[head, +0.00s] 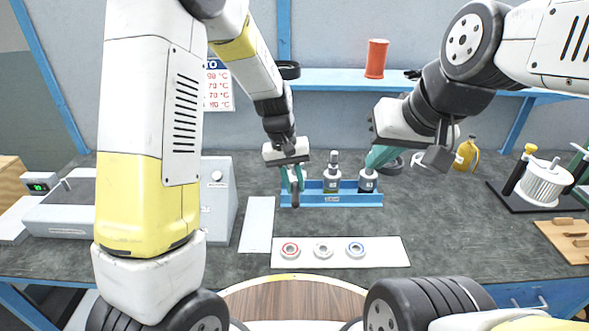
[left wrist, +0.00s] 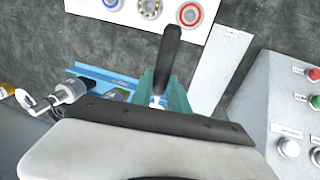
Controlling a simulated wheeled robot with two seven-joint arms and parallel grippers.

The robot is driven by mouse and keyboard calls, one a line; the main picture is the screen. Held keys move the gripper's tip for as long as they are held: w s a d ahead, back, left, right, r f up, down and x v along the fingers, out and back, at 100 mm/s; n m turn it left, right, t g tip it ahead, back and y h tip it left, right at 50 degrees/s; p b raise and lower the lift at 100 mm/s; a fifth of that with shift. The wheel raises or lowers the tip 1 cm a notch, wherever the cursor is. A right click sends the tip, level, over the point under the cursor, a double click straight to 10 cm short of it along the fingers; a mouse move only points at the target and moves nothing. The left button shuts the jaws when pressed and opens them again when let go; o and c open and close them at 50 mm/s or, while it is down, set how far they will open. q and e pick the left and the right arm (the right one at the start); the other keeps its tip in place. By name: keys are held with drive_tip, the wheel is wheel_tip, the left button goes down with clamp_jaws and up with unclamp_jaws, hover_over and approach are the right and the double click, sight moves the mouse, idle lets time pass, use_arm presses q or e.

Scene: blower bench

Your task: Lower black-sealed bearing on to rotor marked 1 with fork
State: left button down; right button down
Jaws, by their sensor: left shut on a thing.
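My left gripper (head: 293,180), with teal fingers, is shut on a dark, bar-like tool that looks like the fork (head: 295,194). In the left wrist view the dark bar (left wrist: 169,50) sticks out between the teal fingers. The gripper is at the left end of a blue rack (head: 335,199). A rotor (head: 331,175) stands upright in the rack's middle, and another rotor (head: 367,183) stands at its right end. Their marks are too small to read. My right gripper (head: 375,160) is by the right rotor's top; its jaw gap is hidden. I cannot make out a black-sealed bearing.
Red-ringed (head: 290,250), plain (head: 323,250) and blue-ringed (head: 356,249) bearings lie on a white mat (head: 397,258) in front of the rack. A grey control box (head: 218,205) stands left. A white spool (head: 544,183) stands right.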

use_arm(q)
drive_tip(key=shift+s, duration=1.2)
drive_tip(key=shift+s+r, duration=0.35)
drive_tip(key=shift+r, duration=0.5)
drive_tip(key=shift+s+r, duration=0.35)
drive_tip(key=shift+r, duration=0.5)
drive_tip(key=shift+s+r, duration=0.35)
drive_tip(key=shift+r, duration=0.5)
drive_tip(key=shift+f, duration=0.15)
